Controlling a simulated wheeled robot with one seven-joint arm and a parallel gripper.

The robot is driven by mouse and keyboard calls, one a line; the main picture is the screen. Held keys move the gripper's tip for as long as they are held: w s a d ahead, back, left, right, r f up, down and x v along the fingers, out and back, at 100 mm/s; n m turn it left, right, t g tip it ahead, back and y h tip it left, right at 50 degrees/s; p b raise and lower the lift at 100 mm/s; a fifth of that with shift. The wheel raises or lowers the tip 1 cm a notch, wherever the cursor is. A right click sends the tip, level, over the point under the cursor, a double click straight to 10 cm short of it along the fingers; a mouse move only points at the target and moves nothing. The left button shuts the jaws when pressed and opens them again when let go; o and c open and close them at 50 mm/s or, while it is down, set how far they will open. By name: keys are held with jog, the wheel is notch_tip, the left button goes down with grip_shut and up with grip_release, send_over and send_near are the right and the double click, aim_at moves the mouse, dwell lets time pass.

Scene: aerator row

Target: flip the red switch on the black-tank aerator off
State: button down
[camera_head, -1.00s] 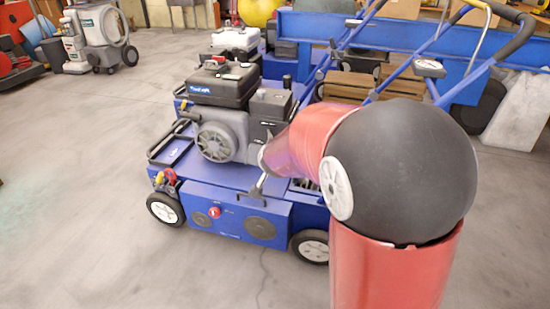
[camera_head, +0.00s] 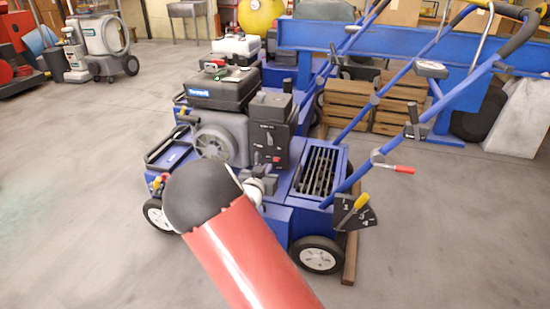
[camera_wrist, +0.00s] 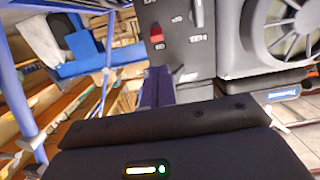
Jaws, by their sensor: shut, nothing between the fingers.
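The blue aerator with the black tank (camera_head: 222,88) stands in the middle of the head view. Its dark control panel (camera_head: 268,128) faces me at the right of the engine. My gripper (camera_wrist: 165,120) is shut and empty, a dark shape across the bottom of the wrist view. It is apart from the switch in the picture. In the head view my arm hides the gripper's tips.
Blue handlebars with a red-gripped lever (camera_head: 400,169) and a yellow-knobbed lever (camera_head: 358,204) rise at the right. A second aerator with a white tank (camera_head: 237,45) stands behind. Wooden crates (camera_head: 348,103) stand beyond.

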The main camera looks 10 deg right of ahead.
aim_at(278, 159)
jog(key=b+x, duration=0.1)
jog(key=x, duration=0.9)
jog(key=shift+f, duration=0.1)
